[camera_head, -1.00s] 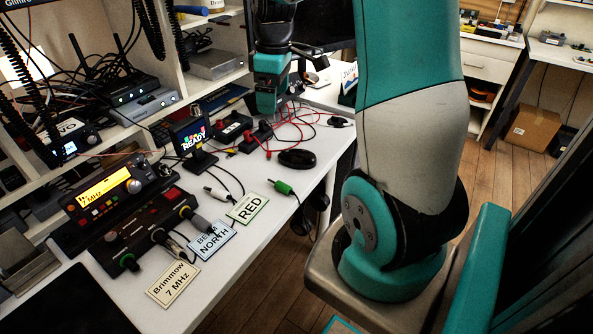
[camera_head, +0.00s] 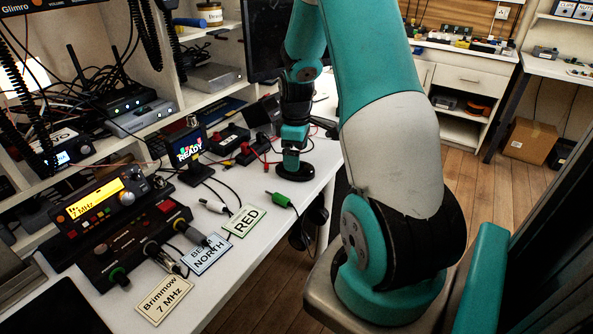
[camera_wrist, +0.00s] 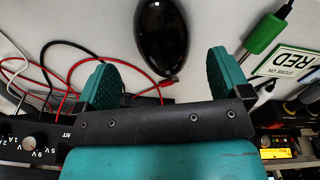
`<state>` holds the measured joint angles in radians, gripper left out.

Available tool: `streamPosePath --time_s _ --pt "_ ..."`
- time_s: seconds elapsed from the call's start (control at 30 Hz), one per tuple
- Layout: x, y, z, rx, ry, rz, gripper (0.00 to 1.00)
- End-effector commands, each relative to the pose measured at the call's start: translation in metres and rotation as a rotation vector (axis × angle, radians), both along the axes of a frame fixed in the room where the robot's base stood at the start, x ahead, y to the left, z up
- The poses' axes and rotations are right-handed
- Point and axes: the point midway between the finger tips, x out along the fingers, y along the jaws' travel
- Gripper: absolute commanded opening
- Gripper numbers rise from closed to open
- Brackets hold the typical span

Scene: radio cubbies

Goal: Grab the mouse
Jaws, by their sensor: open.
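The black computer mouse (camera_head: 298,173) lies on the white desk near its right edge. In the head view my gripper (camera_head: 291,168) is right over it and hides part of it. In the wrist view the mouse (camera_wrist: 162,36) is at the top centre, just beyond the fingertips and roughly between their lines. My gripper (camera_wrist: 160,82) is open, with a teal finger on each side and nothing between them.
A green plug (camera_head: 279,199) lies close to the mouse, and the RED card (camera_head: 244,221) is nearby. Red and black wires (camera_wrist: 60,75) run beside the left finger. A READY display (camera_head: 189,147) stands to the left on the desk.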

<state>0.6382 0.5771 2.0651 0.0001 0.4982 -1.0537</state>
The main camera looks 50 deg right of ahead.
Motion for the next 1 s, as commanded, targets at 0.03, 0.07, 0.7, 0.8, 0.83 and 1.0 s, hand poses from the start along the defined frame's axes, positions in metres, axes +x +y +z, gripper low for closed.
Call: streamPosePath --time_s 0.03,0.07,0.7,0.8,0.83,1.0 --pt "-0.001 0.002 -0.009 0.003 0.003 0.001 0.95" --pt "-0.002 0.003 -0.014 0.003 0.005 0.001 0.95" --pt "-0.002 0.004 -0.046 0.001 0.000 0.000 0.63" --pt "-0.002 0.004 -0.046 0.001 0.000 0.000 0.40" --pt "-0.002 0.004 -0.046 0.001 0.000 0.000 0.40" --pt "-0.002 0.004 -0.045 0.001 0.000 0.000 0.40"
